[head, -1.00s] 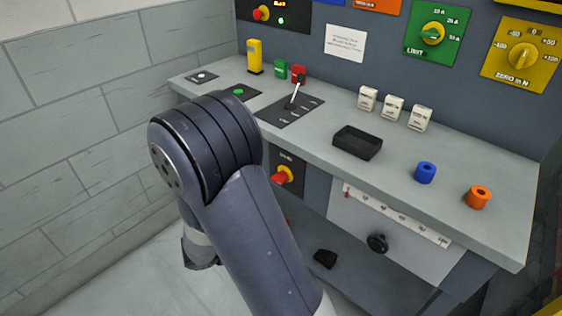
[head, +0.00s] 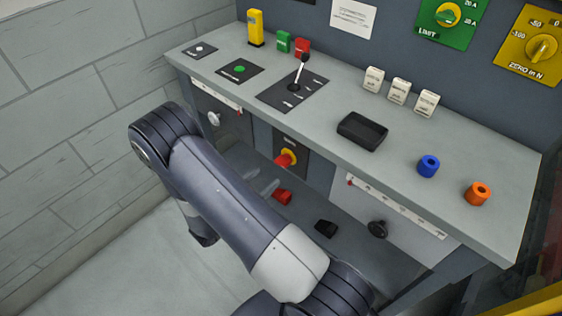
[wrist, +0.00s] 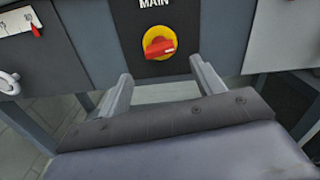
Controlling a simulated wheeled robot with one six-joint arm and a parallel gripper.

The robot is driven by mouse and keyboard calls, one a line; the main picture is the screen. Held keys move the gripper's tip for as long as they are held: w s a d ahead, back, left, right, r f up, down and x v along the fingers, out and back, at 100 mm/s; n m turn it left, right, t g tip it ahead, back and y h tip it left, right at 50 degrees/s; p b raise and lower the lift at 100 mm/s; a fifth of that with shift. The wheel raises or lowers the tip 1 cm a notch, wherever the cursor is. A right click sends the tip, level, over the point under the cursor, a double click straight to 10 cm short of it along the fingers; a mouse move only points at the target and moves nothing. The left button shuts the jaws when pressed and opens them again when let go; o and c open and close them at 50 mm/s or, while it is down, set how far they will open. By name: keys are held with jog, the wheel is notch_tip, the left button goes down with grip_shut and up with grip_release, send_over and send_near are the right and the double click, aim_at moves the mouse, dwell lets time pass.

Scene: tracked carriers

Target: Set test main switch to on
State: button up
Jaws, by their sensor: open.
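The main switch is a red rotary handle on a yellow round base (wrist: 158,45), on a dark panel marked "MAIN" in the wrist view. The handle lies nearly level, slightly tilted. In the head view the same main switch (head: 286,159) sits on the bench front below the worktop. My gripper (wrist: 158,85) is open and empty, its two fingers apart, below and short of the switch in the wrist view. In the head view the fingers (head: 267,187) show pale and partly blurred, left of and below the switch.
The worktop (head: 225,82) overhangs the switch panel and carries a lever plate (head: 292,90), a black tray (head: 362,131) and blue and orange rings. A red object (head: 282,197) and a black object (head: 326,228) lie on the lower shelf. A scale with a knob (wrist: 8,82) is left of the panel.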

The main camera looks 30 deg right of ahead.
aim_at(279, 165)
jog(key=x, duration=0.8)
jog(key=shift+d, duration=0.1)
jog(key=c, duration=1)
jog(key=shift+f+m+b, duration=0.25)
jog(key=shift+m+b, duration=0.15)
jog(key=shift+b, duration=0.35)
jog(key=shift+r+m+b, duration=0.2)
jog(key=shift+m+b, duration=0.3)
jog(key=o, duration=1)
